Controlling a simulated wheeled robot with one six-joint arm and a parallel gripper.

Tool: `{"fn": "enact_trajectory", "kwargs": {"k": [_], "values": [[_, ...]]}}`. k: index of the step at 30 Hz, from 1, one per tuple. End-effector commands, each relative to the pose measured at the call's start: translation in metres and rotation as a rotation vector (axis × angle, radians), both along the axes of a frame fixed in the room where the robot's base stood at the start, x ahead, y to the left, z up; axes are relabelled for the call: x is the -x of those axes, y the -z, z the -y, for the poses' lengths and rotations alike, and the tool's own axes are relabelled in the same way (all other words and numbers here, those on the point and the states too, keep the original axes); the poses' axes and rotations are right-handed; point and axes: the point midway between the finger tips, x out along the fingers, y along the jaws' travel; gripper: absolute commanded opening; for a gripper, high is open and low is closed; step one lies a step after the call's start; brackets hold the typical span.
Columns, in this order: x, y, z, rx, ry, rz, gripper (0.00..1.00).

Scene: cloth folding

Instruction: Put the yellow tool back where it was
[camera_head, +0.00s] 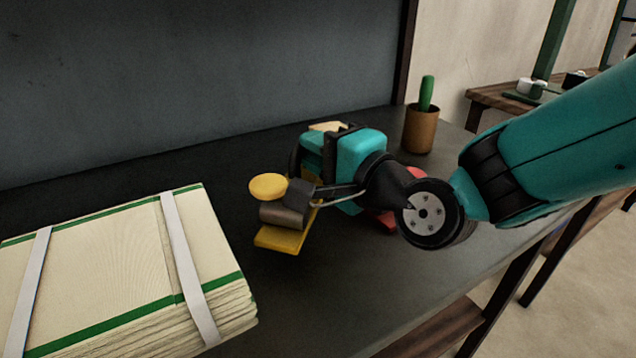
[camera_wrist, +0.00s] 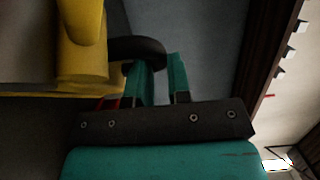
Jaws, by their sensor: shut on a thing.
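The yellow tool (camera_head: 279,240) is left of my wrist in the head view, with a round yellow knob on top and a grey cylinder between. It appears close to or on the dark table; I cannot tell if it touches. Its yellow body (camera_wrist: 82,45) fills the upper left of the wrist view, with a black curved part beside it. My gripper (camera_wrist: 161,78) shows two teal fingers near that black part. It is shut on the yellow tool, though the contact is partly hidden. In the head view my wrist hides much of the grip.
A strapped stack of cream cloths with green stripes (camera_head: 105,262) lies at the left. A cactus in a brown pot (camera_head: 419,130) stands at the back right. A red object (camera_head: 385,222) is partly hidden beside my wrist. The dark table (camera_head: 345,290) has bare room in front.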

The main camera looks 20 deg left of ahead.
Motion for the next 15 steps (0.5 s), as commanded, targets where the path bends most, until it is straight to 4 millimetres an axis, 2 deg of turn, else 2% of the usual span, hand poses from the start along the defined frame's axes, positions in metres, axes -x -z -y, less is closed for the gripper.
{"fn": "enact_trajectory", "kwargs": {"k": [4,9,15], "values": [[-0.001,0.011,0.0,-0.004,0.002,0.001,0.0],[-0.001,0.037,0.0,-0.004,0.001,0.0,0.0],[0.0,0.04,0.0,-0.006,0.002,0.002,0.0]]}}
